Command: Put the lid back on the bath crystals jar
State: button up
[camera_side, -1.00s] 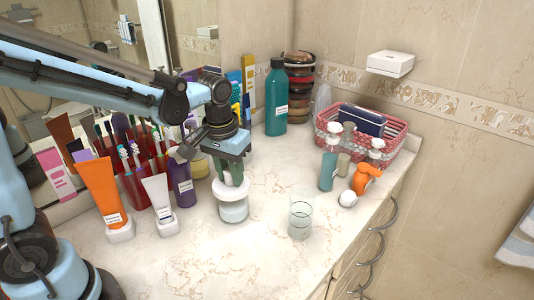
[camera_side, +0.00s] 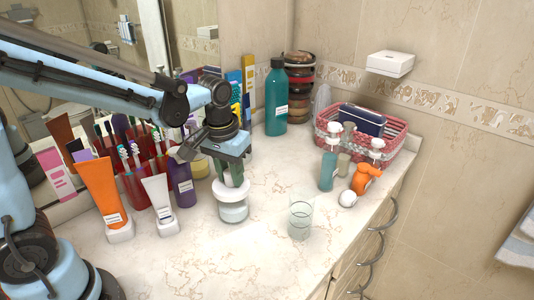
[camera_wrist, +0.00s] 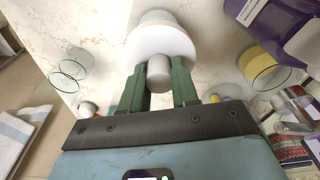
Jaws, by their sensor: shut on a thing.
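The bath crystals jar (camera_side: 233,213) is a short pale glass jar standing upright on the counter. Its white round lid (camera_side: 231,193) is over the mouth, about in line with the jar in the side view. My gripper (camera_side: 231,179) points down from above, its green fingers shut on the lid's knob. In the wrist view, the fingers (camera_wrist: 158,88) clasp the grey-white knob (camera_wrist: 159,70). The lid (camera_wrist: 160,42) hides most of the jar (camera_wrist: 158,17) there. I cannot tell whether the lid rests fully on the rim.
A clear glass (camera_side: 300,217) stands to the right. A white tube (camera_side: 160,203), an orange tube (camera_side: 103,191) and a purple bottle (camera_side: 182,185) are close on the left. A pink basket (camera_side: 395,143) and pump bottles stand behind right. The front counter is clear.

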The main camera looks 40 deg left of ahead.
dwell(0.3)
jog(key=o, duration=1.1)
jog(key=shift+o, duration=0.2)
jog(key=o, duration=0.4)
jog(key=shift+o, duration=0.2)
jog(key=shift+r, duration=0.1)
jog(key=shift+r, duration=3.4)
jog(key=shift+c, duration=0.2)
grip_shut()
